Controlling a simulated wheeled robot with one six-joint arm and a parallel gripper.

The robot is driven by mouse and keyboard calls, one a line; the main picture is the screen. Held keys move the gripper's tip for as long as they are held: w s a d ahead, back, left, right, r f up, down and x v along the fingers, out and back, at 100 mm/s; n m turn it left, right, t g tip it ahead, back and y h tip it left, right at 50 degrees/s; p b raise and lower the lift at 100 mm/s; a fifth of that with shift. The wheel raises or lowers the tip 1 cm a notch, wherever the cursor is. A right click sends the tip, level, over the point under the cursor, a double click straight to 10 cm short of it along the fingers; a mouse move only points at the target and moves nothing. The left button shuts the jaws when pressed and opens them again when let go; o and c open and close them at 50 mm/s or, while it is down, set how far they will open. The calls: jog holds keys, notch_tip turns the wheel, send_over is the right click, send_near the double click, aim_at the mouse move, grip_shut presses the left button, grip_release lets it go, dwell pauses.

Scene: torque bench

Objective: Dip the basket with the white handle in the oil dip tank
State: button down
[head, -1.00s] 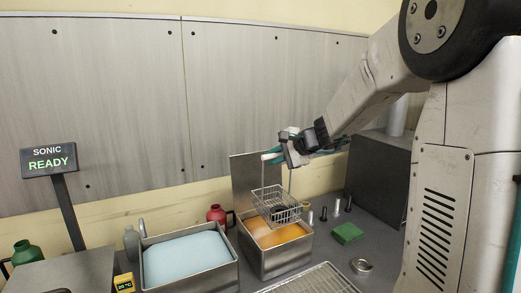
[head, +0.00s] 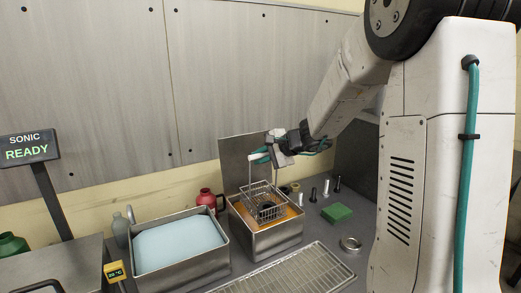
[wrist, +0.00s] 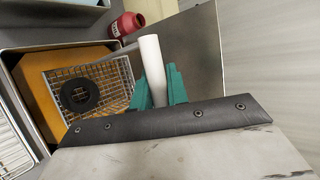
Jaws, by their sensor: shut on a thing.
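The wire basket (head: 264,204) hangs from my gripper (head: 272,152) by its white handle, with a dark ring-shaped part lying in it. In the wrist view the white handle (wrist: 152,68) is between the teal fingers, and the basket (wrist: 112,75) shows with the black part (wrist: 80,94) inside. The oil dip tank (head: 266,243) is a steel tank with orange liquid and a raised lid behind. The basket is over this tank, its lower part at or inside the opening. I cannot tell how far it is below the liquid surface.
A steel tank with pale blue liquid (head: 180,246) stands left of the oil tank. A wire rack (head: 290,272) lies in front. A red can (head: 207,200) is behind; a green block (head: 337,212) and metal ring (head: 351,244) are right. The SONIC READY display (head: 29,148) is far left.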

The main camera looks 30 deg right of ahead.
jog(key=shift+f, duration=4.9)
jog(key=shift+r, duration=0.15)
notch_tip(320, 180, up, 16)
jog(key=shift+r, duration=0.15)
dwell(1.7)
dwell(0.4)
